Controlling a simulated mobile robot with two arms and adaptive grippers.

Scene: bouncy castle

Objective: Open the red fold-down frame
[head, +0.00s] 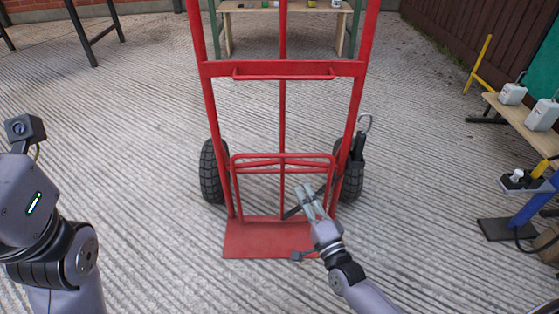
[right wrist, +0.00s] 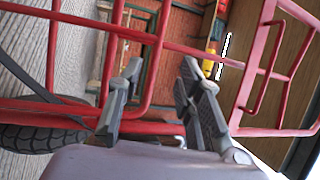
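The red fold-down frame (head: 262,156) is a small tubular loop with rounded corners, low on a red hand truck (head: 210,110). It appears upright against the truck's uprights, above the red toe plate (head: 262,243). My right gripper (head: 308,188) is in front of the frame's lower right part, fingers pointing up and apart. In the right wrist view a rounded red tube (right wrist: 154,65) shows between the two open fingers (right wrist: 162,75). I cannot tell whether they touch it. My left arm is at the left edge of the head view; its gripper is out of view.
The truck has black wheels (head: 212,170) at both sides and a cross handle (head: 283,77) higher up. A wooden bench (head: 272,6) stands behind. At the right are a table (head: 530,124) with white canisters and a blue post (head: 532,208).

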